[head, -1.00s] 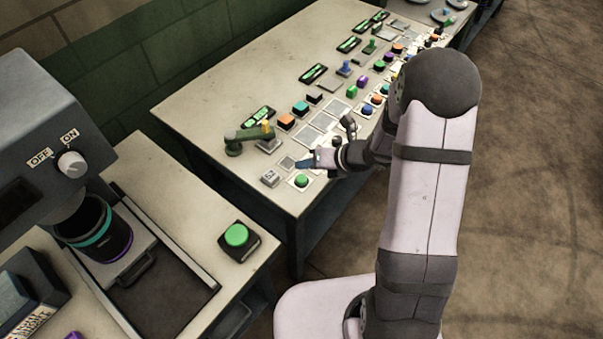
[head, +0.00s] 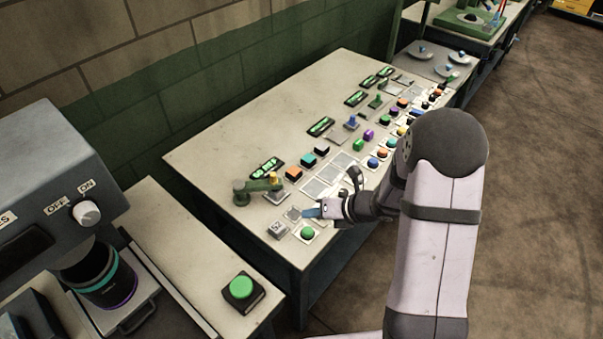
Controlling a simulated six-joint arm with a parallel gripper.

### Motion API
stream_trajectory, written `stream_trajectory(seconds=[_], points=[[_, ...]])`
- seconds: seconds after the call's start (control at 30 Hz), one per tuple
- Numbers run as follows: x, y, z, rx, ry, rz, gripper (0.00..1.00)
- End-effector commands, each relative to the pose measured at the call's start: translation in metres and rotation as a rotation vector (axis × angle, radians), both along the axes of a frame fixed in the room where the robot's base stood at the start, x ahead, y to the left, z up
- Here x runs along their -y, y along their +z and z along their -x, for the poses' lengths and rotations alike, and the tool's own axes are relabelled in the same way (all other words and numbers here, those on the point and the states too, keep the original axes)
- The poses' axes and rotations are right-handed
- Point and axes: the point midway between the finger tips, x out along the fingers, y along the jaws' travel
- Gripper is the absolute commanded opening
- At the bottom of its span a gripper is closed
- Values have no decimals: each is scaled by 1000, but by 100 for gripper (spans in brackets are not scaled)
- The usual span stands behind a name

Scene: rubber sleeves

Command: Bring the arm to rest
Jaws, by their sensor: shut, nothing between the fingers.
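My gripper (head: 312,212) is shut, with nothing seen between its fingers. It is low over the near end of the long bench (head: 215,155), beside a green round button (head: 308,232) and a small grey block (head: 278,229). Whether the fingertips touch the bench top or a pad there, I cannot tell. My arm reaches in from the right and hides part of the bench's right edge.
A green lever-like fixture (head: 258,187) stands left of my gripper. Rows of coloured buttons and blocks run up the bench. A nearer table holds a big green button (head: 241,288) and a grey machine (head: 60,170) with an ON/OFF knob. Floor (head: 540,200) is clear at right.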

Motion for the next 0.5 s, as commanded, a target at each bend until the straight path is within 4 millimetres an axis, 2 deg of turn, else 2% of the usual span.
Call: stream_trajectory(seconds=[0.17,0.33,0.43,0.5], points=[[0,0,0,26,32,21,0],[-1,0,1,132,175,109,0],[-6,-6,18,230,404,209,0],[-11,-15,44,302,638,279,0]])
